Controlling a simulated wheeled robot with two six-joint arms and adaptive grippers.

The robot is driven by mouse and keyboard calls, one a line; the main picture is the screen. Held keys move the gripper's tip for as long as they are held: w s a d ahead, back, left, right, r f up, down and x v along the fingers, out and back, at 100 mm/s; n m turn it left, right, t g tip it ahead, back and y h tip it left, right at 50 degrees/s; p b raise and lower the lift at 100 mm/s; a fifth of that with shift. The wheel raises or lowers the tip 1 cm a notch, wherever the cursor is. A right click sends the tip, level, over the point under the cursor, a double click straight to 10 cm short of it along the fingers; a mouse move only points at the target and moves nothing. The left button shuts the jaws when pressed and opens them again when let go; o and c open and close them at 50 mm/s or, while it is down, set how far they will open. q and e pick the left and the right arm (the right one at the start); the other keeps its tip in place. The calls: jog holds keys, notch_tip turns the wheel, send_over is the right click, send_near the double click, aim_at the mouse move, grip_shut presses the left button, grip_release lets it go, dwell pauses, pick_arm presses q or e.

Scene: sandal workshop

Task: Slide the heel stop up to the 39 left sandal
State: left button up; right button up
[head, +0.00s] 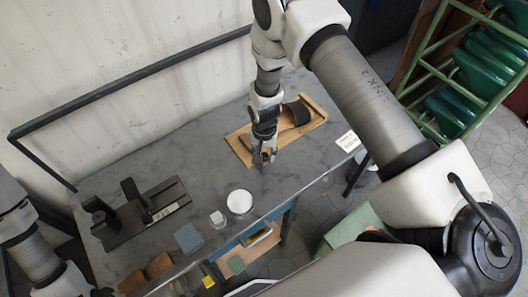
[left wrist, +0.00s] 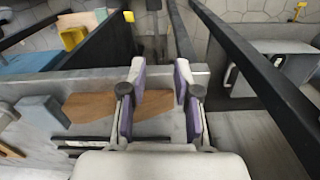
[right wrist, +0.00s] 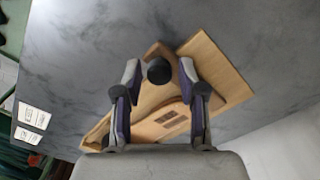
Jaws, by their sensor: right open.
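A pale wooden board (head: 240,148) lies on the grey bench with a sandal (head: 285,136) on it; a dark strap (head: 298,112) shows toward the far end. In the right wrist view the tan sole (right wrist: 168,122) carries a small dark label. A brown angled wooden piece with a black knob (right wrist: 158,71), seemingly the heel stop, sits at the board's near end. My right gripper (head: 264,157) is open over that end; its fingers (right wrist: 159,78) stand either side of the knob, contact unclear. My left gripper (left wrist: 158,85) is open and empty, away at the bench's left end. The size marking is unreadable.
A black fixture with posts (head: 140,215), a blue block (head: 188,237), a white round dish (head: 240,201) and brown pieces (head: 158,265) occupy the left bench. White labels (head: 348,141) lie right of the board. A dark rail (head: 130,80) runs along the wall.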

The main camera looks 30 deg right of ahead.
jog(key=shift+d, duration=0.25)
notch_tip(320, 180, up, 12)
dwell(0.4)
dwell(0.3)
